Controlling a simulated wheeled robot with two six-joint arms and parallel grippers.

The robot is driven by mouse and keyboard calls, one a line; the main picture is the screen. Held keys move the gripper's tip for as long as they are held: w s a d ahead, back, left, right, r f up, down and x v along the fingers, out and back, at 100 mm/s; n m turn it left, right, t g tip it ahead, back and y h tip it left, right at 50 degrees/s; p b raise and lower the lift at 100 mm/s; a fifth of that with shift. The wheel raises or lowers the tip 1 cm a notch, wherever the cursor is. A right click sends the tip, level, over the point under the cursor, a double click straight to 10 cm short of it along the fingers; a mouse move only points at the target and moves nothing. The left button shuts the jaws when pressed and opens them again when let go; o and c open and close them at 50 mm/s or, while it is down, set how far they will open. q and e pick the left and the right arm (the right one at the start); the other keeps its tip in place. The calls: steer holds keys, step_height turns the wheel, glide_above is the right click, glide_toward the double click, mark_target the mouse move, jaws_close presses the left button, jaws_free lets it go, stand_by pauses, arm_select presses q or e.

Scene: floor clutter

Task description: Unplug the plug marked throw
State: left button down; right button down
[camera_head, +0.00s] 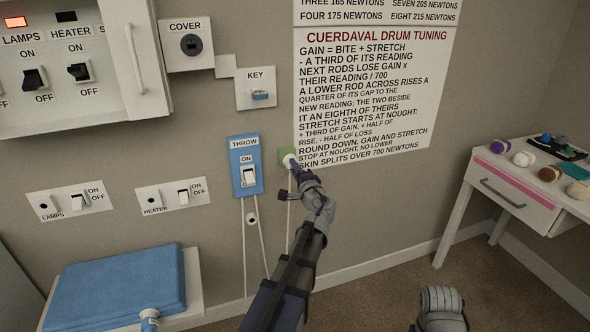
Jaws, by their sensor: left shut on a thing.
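A blue wall plate labelled THROW (244,150) carries a white rocker switch (248,177) under the word ON. A folded blue throw (118,290) lies at lower left. A grey part of my right arm shows at bottom right; its fingers do not show.
Switches marked LAMPS (72,202) and HEATER (171,194) are on the wall at left. A key plate (256,90) is above the THROW plate. A white desk (525,185) with small balls stands at right. Carpet between is clear.

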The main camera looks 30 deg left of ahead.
arm_select(q)
steer(key=shift+x, duration=1.05)
steer(key=c, duration=0.8)
jaws_free()
steer(key=shift+o, duration=0.2)
steer(key=shift+s, duration=0.1)
steer(key=v, duration=0.7)
steer(key=shift+s+d, duration=0.2)
steer(key=shift+d, duration=0.1)
